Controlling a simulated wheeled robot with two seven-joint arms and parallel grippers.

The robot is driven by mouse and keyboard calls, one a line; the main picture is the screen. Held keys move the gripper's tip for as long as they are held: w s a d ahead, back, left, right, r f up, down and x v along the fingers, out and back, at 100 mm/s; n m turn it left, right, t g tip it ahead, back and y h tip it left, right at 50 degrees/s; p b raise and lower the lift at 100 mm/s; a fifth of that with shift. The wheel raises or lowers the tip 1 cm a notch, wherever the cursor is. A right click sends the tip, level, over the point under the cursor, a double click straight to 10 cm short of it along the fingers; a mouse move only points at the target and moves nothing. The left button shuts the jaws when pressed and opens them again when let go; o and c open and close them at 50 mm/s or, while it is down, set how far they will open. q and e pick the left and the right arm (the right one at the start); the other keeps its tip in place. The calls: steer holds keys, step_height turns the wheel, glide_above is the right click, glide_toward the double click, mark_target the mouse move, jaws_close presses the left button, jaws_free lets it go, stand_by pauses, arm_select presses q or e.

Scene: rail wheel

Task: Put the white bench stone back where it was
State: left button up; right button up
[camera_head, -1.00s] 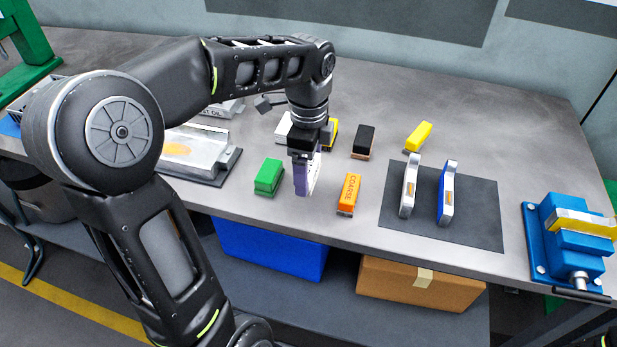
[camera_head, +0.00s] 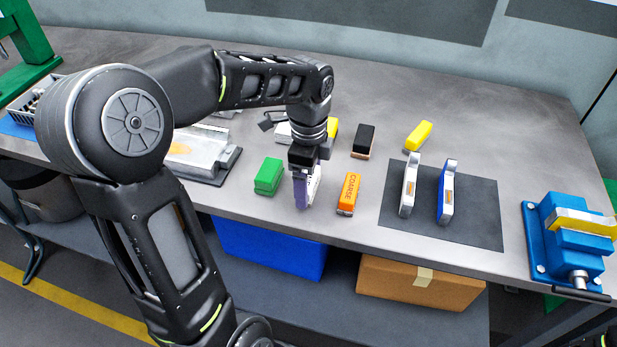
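My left gripper (camera_head: 305,168) points down over the front part of the bench, between the green block and the orange block. It appears shut on an upright purple-and-white block (camera_head: 304,190), with a purple side and a pale face. The block's lower end is at or just above the bench top; I cannot tell if it touches. A white block (camera_head: 283,132) lies behind my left wrist, partly hidden by it. I cannot tell for certain which of the two is the white bench stone. My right gripper is not in view.
Close by are a green block (camera_head: 268,176), an orange block marked COARSE (camera_head: 349,193), a black block (camera_head: 363,141) and a yellow block (camera_head: 419,135). A dark mat (camera_head: 475,220) holds a white piece (camera_head: 408,186) and a blue piece (camera_head: 446,193). A blue vise (camera_head: 570,245) stands right.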

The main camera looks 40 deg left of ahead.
mark_target(309, 178)
arm_select(q)
steer(key=shift+o, duration=1.3)
steer(key=shift+r, duration=0.1)
step_height(309, 178, up, 12)
steer(key=p, duration=0.1)
